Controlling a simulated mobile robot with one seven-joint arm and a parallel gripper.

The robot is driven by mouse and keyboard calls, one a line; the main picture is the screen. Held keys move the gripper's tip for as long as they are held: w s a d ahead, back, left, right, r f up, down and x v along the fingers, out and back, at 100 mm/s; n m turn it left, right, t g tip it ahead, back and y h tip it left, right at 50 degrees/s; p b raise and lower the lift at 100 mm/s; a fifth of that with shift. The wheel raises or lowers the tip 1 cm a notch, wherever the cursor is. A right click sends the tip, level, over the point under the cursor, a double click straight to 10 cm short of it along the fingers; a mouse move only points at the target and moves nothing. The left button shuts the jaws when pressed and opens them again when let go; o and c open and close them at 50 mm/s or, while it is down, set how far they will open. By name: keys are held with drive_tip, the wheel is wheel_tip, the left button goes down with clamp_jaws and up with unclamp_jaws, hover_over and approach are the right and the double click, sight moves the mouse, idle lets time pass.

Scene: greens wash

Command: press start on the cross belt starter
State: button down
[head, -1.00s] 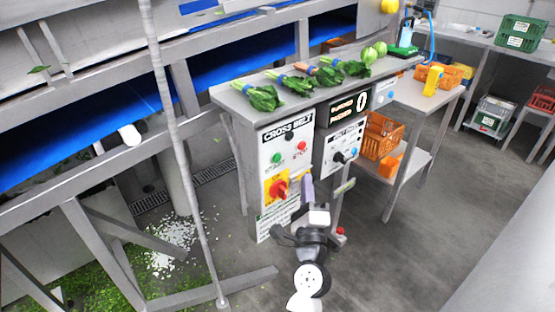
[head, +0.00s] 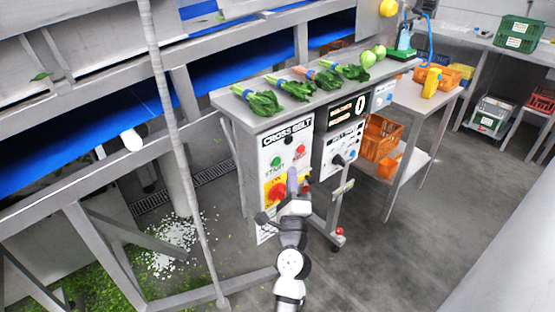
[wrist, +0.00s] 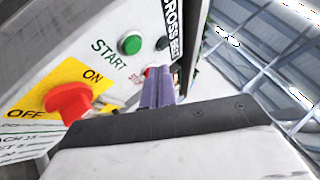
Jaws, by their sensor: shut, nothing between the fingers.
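The cross belt starter (head: 268,146) is a white panel on the front of the steel bench. Its green start button (head: 276,161) is at the left and its red stop button (head: 300,149) at the right. Below them is a red rotary switch (head: 277,192) on a yellow plate. In the wrist view the green start button (wrist: 131,44) is clear, and the red switch (wrist: 68,101) shows at the left, by ON. My gripper (head: 292,174) is shut and empty, in front of the panel, below and right of the start button. Its fingers (wrist: 158,86) partly hide the stop button.
A second panel with a black knob (head: 338,159) is to the right. Bunches of greens (head: 297,88) lie on the bench top. A steel post (head: 170,120) stands at the left. An orange crate (head: 380,138) sits on the right table's lower shelf.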

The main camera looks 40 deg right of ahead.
drive_tip(key=shift+w+a, duration=0.1)
drive_tip(key=shift+w, duration=1.15)
drive_tip(key=shift+w, duration=0.15)
idle(1.0)
drive_tip(key=shift+w, duration=0.3)
drive_tip(key=shift+w+a+p, duration=0.1)
drive_tip(key=shift+w+p, duration=0.2)
drive_tip(key=shift+w, duration=0.15)
idle(0.6)
idle(0.3)
drive_tip(key=shift+s, duration=0.9)
drive_tip(key=shift+s+d+b, duration=0.15)
drive_tip(key=shift+s+b, duration=0.3)
drive_tip(key=shift+s, duration=0.8)
drive_tip(key=shift+s+d+b, duration=0.15)
drive_tip(key=shift+s+b, duration=0.3)
drive_tip(key=shift+s, duration=0.8)
